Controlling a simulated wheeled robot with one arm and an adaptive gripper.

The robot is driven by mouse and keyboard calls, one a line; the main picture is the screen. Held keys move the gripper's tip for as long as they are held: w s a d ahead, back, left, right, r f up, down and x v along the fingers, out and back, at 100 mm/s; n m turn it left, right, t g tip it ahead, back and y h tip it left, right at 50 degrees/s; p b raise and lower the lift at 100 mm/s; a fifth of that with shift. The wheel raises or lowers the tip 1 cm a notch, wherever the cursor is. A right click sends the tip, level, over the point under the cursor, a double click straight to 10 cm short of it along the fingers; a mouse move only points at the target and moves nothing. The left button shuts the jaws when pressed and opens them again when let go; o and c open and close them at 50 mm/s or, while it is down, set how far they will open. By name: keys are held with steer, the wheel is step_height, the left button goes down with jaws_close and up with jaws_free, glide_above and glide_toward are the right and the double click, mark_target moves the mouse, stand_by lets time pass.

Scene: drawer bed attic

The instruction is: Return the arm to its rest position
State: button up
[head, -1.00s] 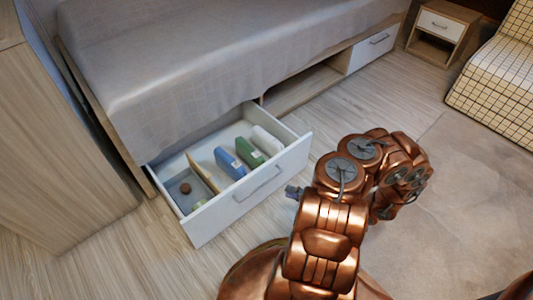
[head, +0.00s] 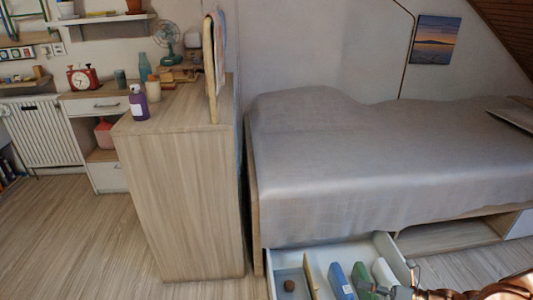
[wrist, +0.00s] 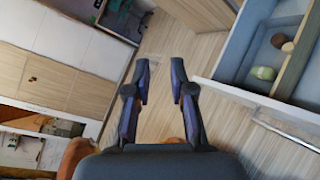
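My gripper (wrist: 161,80) shows in the wrist view with its two dark fingers apart and nothing between them. Bare wood floor lies beyond the fingertips. In the head view only part of my copper-coloured arm (head: 480,290) shows at the bottom right edge.
The bed drawer (head: 383,246) stands open, holding a brown round item (head: 289,285), a blue item (head: 340,280), a green item and a white item. Its wall shows in the wrist view (wrist: 245,97). A wooden cabinet (head: 190,200) stands left of the bed (head: 350,150). Floor at left is clear.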

steer(key=s+a+r+n+g+h+p, duration=0.1)
steer(key=s+a+r+n+g+p, duration=0.25)
steer(key=a+r+n, duration=0.4)
steer(key=s+a+r+n+g+h+p, duration=0.15)
steer(key=a+r+n+g+p, duration=0.3)
steer(key=r, duration=0.65)
steer(key=s+a+r+n+g+p, duration=0.3)
steer(key=s+a+r+n+p, duration=0.15)
steer(key=r+n, duration=0.35)
steer(key=s+d+r+n+h+p, duration=0.2)
steer(key=s+r+n+h+p, duration=0.4)
steer(key=r, duration=0.5)
steer(key=s+d+r+n+t+h+p, duration=0.1)
steer(key=s+d+r+n+h+p, duration=0.1)
steer(key=s+r+n+h+p, duration=0.3)
steer(key=s+r+n+p, duration=0.3)
steer(key=s+r, duration=0.2)
steer(key=r, duration=0.1)
steer(key=shift+s+r+n+h+p, duration=0.3)
steer(key=shift+s+h, duration=0.05)
steer(key=shift+a, duration=0.1)
